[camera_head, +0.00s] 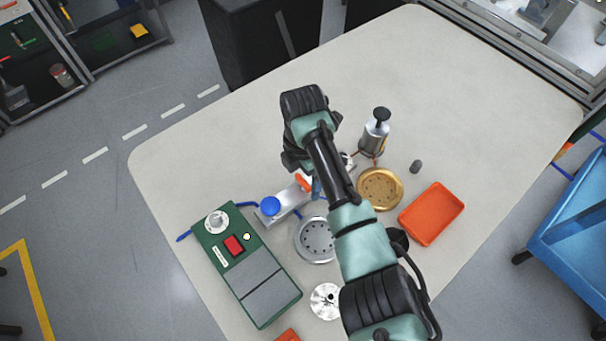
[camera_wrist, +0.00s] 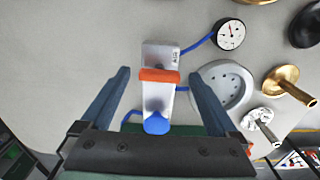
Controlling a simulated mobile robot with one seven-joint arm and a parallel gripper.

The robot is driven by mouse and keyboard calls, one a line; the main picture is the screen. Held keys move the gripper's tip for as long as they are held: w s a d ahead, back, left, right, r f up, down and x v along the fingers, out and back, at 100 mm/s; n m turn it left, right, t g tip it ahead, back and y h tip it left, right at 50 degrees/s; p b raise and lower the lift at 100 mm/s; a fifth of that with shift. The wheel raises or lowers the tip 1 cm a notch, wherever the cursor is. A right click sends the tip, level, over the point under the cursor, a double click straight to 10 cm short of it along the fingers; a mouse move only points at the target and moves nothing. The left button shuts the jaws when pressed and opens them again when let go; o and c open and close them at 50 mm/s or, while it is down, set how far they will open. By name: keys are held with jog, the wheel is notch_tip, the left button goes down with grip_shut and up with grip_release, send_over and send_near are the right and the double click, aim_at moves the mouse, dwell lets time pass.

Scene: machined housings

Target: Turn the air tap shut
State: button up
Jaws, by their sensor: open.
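The air tap is a pale grey block with a blue round end, and its body (camera_wrist: 158,98) lies between my fingers in the wrist view. Its orange handle (camera_wrist: 159,75) lies crosswise over the block. In the head view the tap (camera_head: 286,203) sits left of my arm, with the orange handle (camera_head: 303,182) partly covered. The blue end (camera_head: 270,206) points toward the green box. My gripper (camera_wrist: 158,72) is open, one finger on either side of the tap, with gaps showing on both sides. I cannot tell how far above it the fingertips are.
A green box (camera_head: 242,265) with a red switch stands left of the tap. A grey holed disc (camera_wrist: 222,87) and a dial gauge (camera_wrist: 229,34) lie to its right, with blue hoses between. A gold disc (camera_head: 380,189), metal canister (camera_head: 375,136) and orange tray (camera_head: 432,214) stand beyond my arm.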

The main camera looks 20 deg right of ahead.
jog(key=c, duration=1.4)
jog(key=m+p, duration=0.1)
jog(key=m, duration=0.3)
jog(key=shift+r+p, duration=0.1)
jog(key=shift+p, duration=0.2)
jog(key=m+p, duration=0.1)
jog(key=m, duration=0.4)
jog(key=m+p, duration=0.1)
jog(key=m, duration=0.3)
jog(key=shift+m, duration=0.4)
jog(key=shift+m+p, duration=0.4)
jog(key=shift+m, duration=1.4)
jog(key=o, duration=1.4)
